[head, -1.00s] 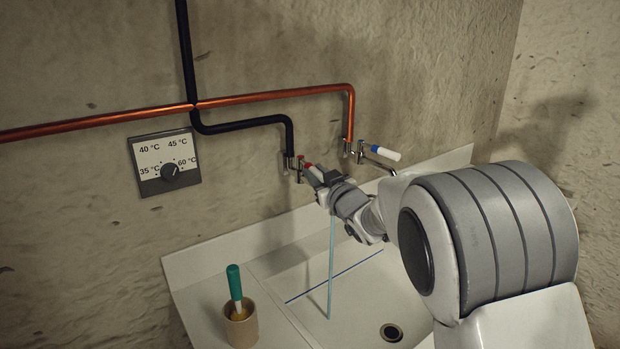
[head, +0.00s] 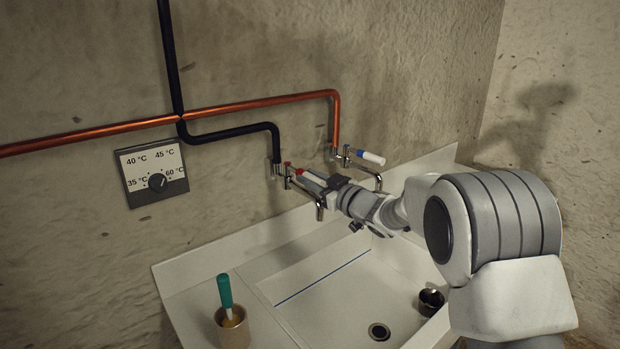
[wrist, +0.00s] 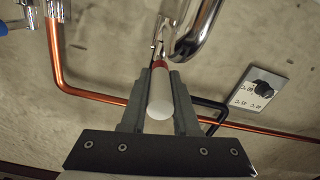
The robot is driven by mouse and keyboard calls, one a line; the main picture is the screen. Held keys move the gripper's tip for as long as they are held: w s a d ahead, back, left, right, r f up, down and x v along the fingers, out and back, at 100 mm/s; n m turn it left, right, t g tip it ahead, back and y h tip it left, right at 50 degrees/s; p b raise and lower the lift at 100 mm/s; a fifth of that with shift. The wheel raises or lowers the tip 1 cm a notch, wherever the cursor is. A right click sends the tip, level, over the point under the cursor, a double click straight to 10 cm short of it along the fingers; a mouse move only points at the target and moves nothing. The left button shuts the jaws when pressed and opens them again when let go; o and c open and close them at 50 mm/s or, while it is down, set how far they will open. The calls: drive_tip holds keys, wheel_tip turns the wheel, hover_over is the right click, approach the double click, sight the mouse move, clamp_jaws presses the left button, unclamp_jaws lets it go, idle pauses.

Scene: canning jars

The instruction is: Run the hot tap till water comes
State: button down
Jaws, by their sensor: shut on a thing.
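The red-marked tap (head: 299,172) is the left one on the wall, at the end of the black pipe (head: 232,127). My gripper (head: 322,181) is at its lever. In the wrist view the white lever (wrist: 159,98) with a red band lies between the two fingers, and the gripper is shut on it. The red tap's spout (head: 320,211) hangs over the white sink (head: 335,300); no water stream shows under it. The blue-marked tap (head: 368,157) is to the right, on the copper pipe (head: 335,115). My fingers partly hide the lever in the head view.
A dial plate (head: 150,172) marked 35 to 60 °C is on the wall at left. A tan cup (head: 232,330) with a green-handled brush (head: 225,292) stands on the left ledge. A small dark cup (head: 431,300) sits at the sink's right, near the drain (head: 379,331).

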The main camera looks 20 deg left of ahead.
drive_tip(key=shift+r, duration=0.1)
drive_tip(key=c, duration=0.7)
unclamp_jaws()
drive_tip(key=b+v, duration=0.1)
drive_tip(key=v, duration=1.6)
drive_tip(key=shift+d+b, duration=0.3)
drive_tip(key=shift+b, duration=0.05)
